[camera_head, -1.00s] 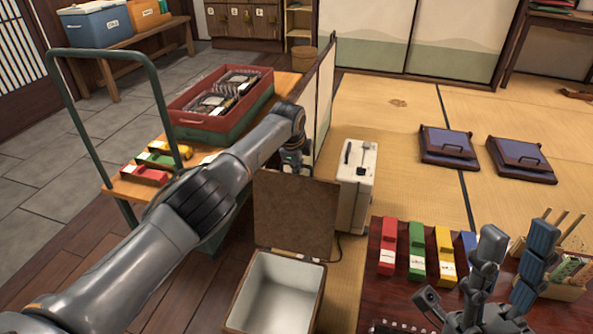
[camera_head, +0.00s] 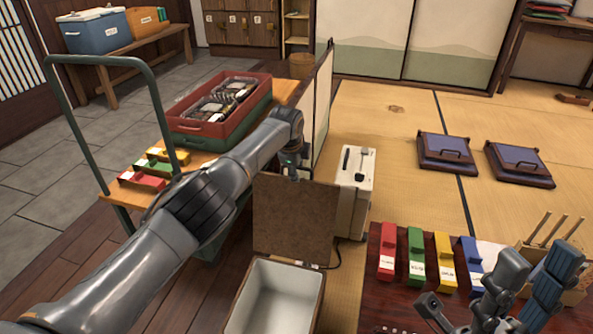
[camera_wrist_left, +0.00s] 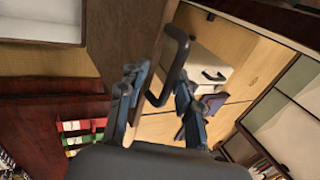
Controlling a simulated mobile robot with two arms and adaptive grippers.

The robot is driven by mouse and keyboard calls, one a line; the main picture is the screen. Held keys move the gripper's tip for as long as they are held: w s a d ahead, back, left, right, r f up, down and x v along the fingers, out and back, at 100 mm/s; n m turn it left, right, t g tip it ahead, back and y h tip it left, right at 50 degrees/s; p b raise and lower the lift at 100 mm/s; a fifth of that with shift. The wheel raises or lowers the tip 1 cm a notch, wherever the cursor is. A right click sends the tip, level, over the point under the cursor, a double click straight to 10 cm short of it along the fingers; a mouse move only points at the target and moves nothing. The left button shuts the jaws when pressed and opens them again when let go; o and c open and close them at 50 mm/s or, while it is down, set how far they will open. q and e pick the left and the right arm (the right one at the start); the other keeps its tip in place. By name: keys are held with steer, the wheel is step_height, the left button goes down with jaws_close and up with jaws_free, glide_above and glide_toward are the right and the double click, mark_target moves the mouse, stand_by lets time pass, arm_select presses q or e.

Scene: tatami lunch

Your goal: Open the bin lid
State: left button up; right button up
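The bin (camera_head: 237,312) is a box with a white inside, low in the middle of the head view. Its brown lid (camera_head: 293,222) stands upright at the bin's far edge, and the opening is uncovered. My left gripper (camera_head: 292,172) is at the lid's top edge, partly hidden by its arm. In the left wrist view its fingers (camera_wrist_left: 158,95) are spread, with a dark loop handle (camera_wrist_left: 181,52) and the lid (camera_wrist_left: 125,42) close by. Whether they touch is unclear. My right gripper (camera_head: 520,285) is open and empty above the low table.
A white appliance (camera_head: 355,195) stands just right of the lid. A cart (camera_head: 288,87) with a red crate (camera_head: 190,137) is behind my left arm. Red, green, yellow and blue boxes (camera_head: 416,255) lie on the low table (camera_head: 385,300). Tatami beyond is mostly clear.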

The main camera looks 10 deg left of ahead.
arm_select(q)
steer(key=shift+s, duration=0.1)
steer(key=v, duration=1.2)
steer(key=shift+f, duration=0.1)
